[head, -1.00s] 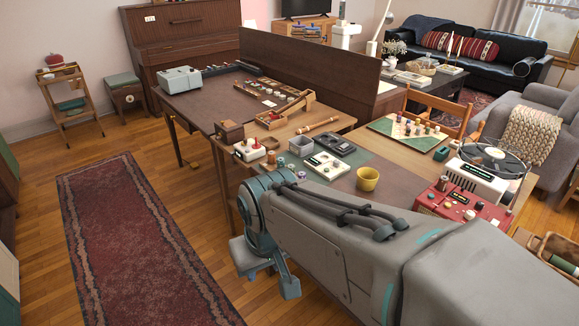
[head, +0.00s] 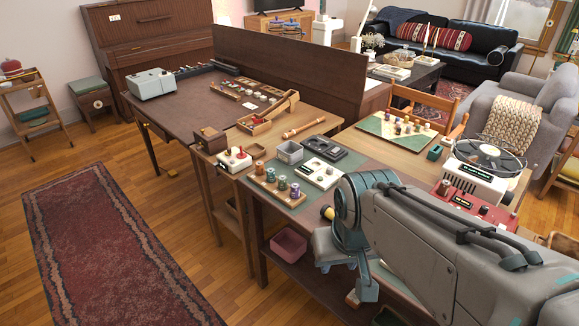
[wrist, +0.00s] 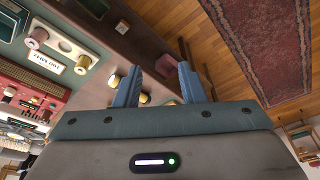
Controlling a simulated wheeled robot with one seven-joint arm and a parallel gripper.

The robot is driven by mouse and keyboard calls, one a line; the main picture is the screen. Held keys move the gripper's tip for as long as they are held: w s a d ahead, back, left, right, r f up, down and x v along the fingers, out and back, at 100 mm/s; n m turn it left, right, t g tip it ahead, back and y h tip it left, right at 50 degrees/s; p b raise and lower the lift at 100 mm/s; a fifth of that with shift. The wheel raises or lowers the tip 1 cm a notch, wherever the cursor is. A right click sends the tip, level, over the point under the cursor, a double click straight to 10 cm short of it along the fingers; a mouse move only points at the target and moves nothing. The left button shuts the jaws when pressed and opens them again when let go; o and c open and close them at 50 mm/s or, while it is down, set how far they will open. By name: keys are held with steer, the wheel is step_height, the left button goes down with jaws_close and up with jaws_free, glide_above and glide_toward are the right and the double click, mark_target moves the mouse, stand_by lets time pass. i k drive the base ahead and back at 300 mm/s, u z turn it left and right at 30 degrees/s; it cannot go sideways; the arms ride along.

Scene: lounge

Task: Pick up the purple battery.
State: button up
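The purple battery (head: 295,191) appears to be the purple cylinder at the right end of a row of upright coloured cylinders. They stand in a small wooden rack (head: 262,186) at the near edge of the work table, in the head view. My gripper (head: 348,276) is in front of the table edge, to the right of and nearer than the rack, apart from it. In the wrist view my gripper (wrist: 159,75) has its two blue fingers spread, with nothing held between them. I cannot make out the purple battery in the wrist view.
A grey bin (head: 290,153), a white device (head: 321,173) and a red-and-white box (head: 234,160) stand near the rack. A pink bin (head: 289,246) sits on the shelf below. My arm hides the table's right part. The floor by the red rug (head: 105,255) is clear.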

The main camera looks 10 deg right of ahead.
mark_target(295, 187)
steer(key=i, duration=0.8)
steer(key=k, duration=0.5)
steer(key=u, duration=2.05)
steer(key=i, duration=1.25)
steer(key=z, duration=2.2)
